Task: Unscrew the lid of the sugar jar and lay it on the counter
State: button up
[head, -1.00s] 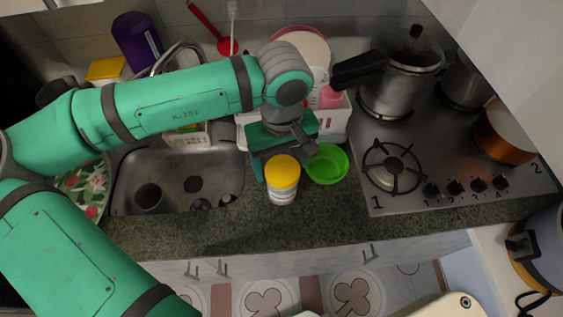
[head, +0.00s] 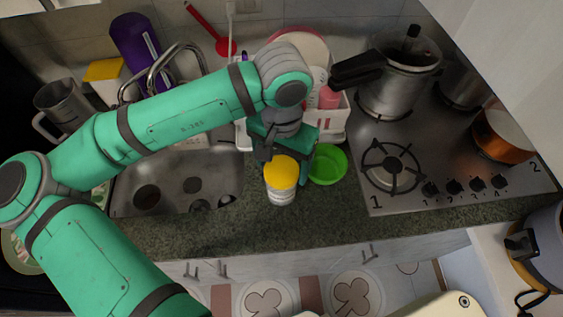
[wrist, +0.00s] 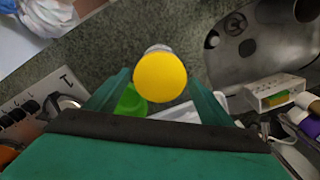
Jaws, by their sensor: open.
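The jar with the yellow lid, which I take as the sugar jar (head: 282,197), stands upright on the counter between sink and stove. Its yellow lid (head: 281,171) sits on top. In the wrist view the lid (wrist: 161,77) fills most of the space between my fingers, with a slice of jar (wrist: 158,48) behind it. My gripper (wrist: 158,84) is open, with one finger on each side of the lid and a visible gap at each side. In the head view my gripper (head: 285,163) is just behind the jar; its fingers are partly hidden.
A green bowl (head: 327,165) stands close to the jar's right. The white dish rack (head: 335,122) is behind it, the stove (head: 432,160) to the right and the sink (head: 190,195) to the left. Bare counter (head: 235,228) lies in front and to the left of the jar.

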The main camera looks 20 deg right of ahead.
jog(key=c, duration=0.9)
jog(key=n, duration=0.9)
jog(key=shift+a, duration=0.1)
jog(key=n, duration=0.4)
jog(key=shift+r, duration=0.1)
jog(key=n, duration=0.5)
jog(key=shift+a, duration=0.1)
